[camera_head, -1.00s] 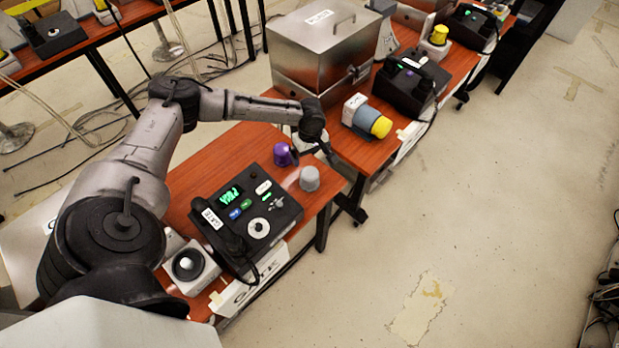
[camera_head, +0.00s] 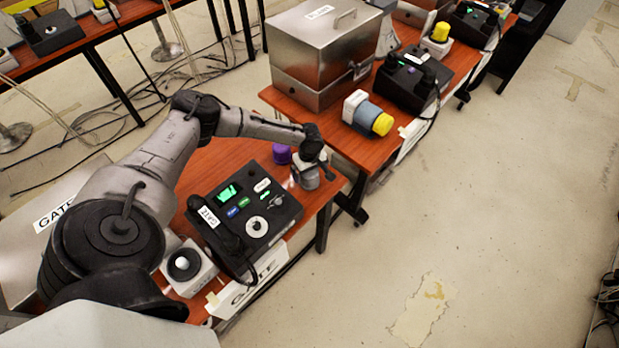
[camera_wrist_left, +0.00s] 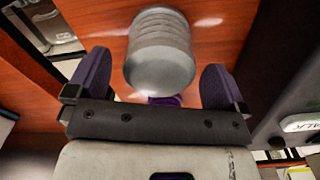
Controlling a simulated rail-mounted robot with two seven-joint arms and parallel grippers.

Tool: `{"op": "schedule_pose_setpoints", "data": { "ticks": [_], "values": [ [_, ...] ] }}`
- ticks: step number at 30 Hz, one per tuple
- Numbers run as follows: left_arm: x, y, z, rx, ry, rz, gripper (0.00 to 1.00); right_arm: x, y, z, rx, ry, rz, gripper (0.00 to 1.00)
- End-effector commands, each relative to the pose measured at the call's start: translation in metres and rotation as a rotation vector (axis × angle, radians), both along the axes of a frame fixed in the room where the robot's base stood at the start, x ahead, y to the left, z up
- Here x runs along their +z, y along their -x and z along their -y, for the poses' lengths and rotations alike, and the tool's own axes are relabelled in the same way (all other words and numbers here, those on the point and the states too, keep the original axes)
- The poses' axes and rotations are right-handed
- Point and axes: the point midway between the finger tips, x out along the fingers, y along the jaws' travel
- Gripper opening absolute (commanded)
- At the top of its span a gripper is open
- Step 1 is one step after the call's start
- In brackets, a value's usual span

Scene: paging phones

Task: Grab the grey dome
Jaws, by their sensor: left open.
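The grey dome (camera_head: 307,181) stands on the wooden table near its right end, partly hidden under my left gripper (camera_head: 318,172) in the head view. In the left wrist view the grey dome (camera_wrist_left: 160,50) fills the upper middle. My left gripper (camera_wrist_left: 157,82) is open, with one finger on each side of the dome's near end and gaps showing between. I cannot tell how deep the dome sits between the fingers. My right gripper is in no view.
A purple dome (camera_head: 281,154) stands close behind the grey one. A metal box (camera_head: 322,58) and a blue-yellow cylinder (camera_head: 368,114) stand on the adjoining table.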

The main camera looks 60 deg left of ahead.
Motion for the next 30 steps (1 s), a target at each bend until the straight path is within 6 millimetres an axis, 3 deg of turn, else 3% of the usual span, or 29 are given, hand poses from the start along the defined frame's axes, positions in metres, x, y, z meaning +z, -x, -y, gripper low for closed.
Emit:
{"op": "schedule_pose_setpoints", "data": {
  "ticks": [5,14,30],
  "values": [
    [-0.017,0.0,0.0,0.001,0.0,0.001,0.99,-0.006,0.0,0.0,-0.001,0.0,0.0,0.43],
    [-0.019,-0.001,0.0,0.0,0.001,0.002,0.99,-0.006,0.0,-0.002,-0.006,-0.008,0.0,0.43],
    [-0.019,0.0,0.0,0.0,0.0,0.001,0.48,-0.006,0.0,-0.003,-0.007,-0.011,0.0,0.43]
  ]
}}
